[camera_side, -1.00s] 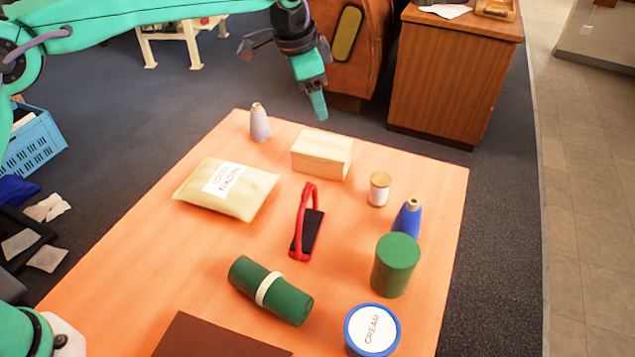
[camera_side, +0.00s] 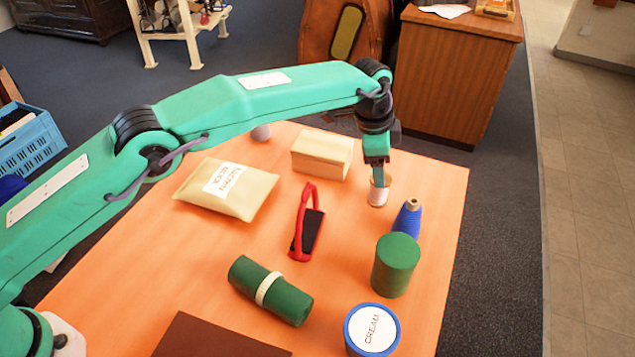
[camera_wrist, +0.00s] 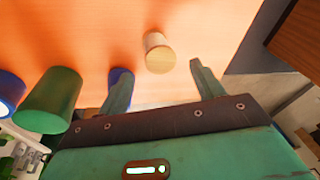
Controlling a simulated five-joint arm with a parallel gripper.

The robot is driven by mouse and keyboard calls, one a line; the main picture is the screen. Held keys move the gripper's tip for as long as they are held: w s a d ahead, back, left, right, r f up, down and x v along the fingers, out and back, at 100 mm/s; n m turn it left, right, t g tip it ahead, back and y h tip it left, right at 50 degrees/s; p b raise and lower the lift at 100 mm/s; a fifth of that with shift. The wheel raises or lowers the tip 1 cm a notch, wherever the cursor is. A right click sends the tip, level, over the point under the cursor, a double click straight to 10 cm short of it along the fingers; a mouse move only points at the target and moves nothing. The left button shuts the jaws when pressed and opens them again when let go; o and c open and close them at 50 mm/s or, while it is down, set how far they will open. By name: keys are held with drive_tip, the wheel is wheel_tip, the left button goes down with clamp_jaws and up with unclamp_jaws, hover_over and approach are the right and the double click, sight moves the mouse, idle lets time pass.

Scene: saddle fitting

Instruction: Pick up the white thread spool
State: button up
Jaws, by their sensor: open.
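The white thread spool (camera_side: 378,196) stands upright on the orange table, with a tan top. My gripper (camera_side: 377,174) is right above or in front of it in the side view, and its finger covers part of the spool's top. In the wrist view the spool (camera_wrist: 159,54) lies ahead of the gap between my two fingers (camera_wrist: 162,82), which are apart with nothing between them. I cannot tell whether a finger touches the spool.
A blue thread cone (camera_side: 407,218) and a green cylinder (camera_side: 396,265) stand close in front of the spool. A wooden block (camera_side: 322,155) is to its left.

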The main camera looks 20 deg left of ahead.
sight(379, 190)
drive_tip(key=shift+x, duration=1.3)
drive_tip(key=shift+x, duration=2.55)
drive_tip(key=shift+s, duration=0.2)
drive_tip(key=shift+c, duration=0.2)
drive_tip(key=c, duration=1)
